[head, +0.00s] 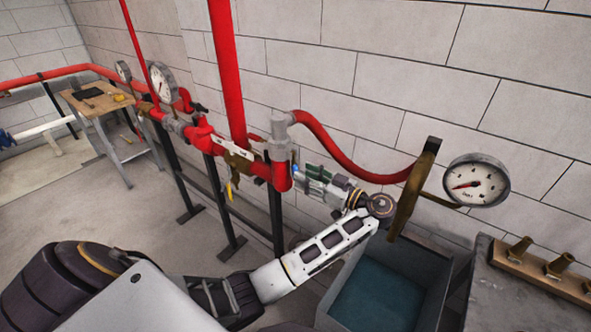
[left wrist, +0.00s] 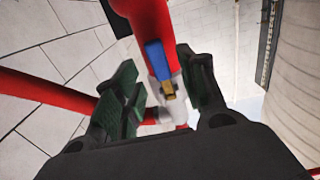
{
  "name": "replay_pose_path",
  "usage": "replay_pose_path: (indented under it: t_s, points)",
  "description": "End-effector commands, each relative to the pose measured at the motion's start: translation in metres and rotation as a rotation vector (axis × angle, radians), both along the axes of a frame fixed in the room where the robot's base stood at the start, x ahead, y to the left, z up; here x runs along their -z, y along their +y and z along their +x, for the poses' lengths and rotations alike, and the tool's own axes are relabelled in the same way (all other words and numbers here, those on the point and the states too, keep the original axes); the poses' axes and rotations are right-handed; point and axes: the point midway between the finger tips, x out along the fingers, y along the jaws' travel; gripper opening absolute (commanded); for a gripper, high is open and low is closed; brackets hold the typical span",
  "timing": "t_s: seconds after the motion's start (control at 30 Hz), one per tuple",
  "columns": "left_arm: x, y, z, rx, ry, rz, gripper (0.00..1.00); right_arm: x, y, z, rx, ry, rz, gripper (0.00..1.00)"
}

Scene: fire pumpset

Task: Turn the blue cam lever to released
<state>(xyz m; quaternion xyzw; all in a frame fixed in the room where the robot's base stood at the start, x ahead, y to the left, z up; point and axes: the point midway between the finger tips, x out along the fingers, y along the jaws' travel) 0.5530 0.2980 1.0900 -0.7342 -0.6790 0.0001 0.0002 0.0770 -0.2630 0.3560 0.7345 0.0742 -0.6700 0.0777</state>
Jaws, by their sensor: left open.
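The blue cam lever (left wrist: 155,58) shows in the left wrist view between the two green-padded fingers of my left gripper (left wrist: 158,82). Its lower end meets a small brass-coloured part (left wrist: 168,88) on a grey coupling (left wrist: 176,112) of the red pipe. Gaps show on both sides of the lever, so the fingers look apart from it. In the head view only a small blue bit of the lever (head: 295,168) shows beside the fingertips of my left gripper (head: 312,178), which mostly hide it. My left gripper is open. My right gripper is not in view.
The red pipe (head: 234,80) and the grey fitting (head: 280,137) stand close to my gripper. A red hose (head: 335,150) runs to a brass-coloured plate (head: 413,190) beside a gauge (head: 476,181). A grey bin with a blue inside (head: 380,292) is below my arm. A wooden table (head: 98,97) stands far left.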

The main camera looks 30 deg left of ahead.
Motion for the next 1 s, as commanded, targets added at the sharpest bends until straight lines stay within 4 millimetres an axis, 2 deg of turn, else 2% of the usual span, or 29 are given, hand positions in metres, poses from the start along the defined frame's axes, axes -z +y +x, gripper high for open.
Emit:
replay_pose_path:
  t_s: [0.5, 0.9, 0.93, 1.0]
  points:
    - [-0.001, 0.041, 0.003, 0.000, 0.000, 0.000, 0.41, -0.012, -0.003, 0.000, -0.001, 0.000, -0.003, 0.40]
    - [0.000, 0.045, 0.003, 0.000, 0.000, 0.000, 0.41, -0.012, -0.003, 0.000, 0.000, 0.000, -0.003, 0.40]
    - [0.000, 0.045, 0.003, 0.000, 0.000, 0.000, 0.40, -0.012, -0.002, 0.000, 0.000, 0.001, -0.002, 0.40]
    - [0.000, 0.045, 0.003, 0.000, 0.000, 0.000, 0.31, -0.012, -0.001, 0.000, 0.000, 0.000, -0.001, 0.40]
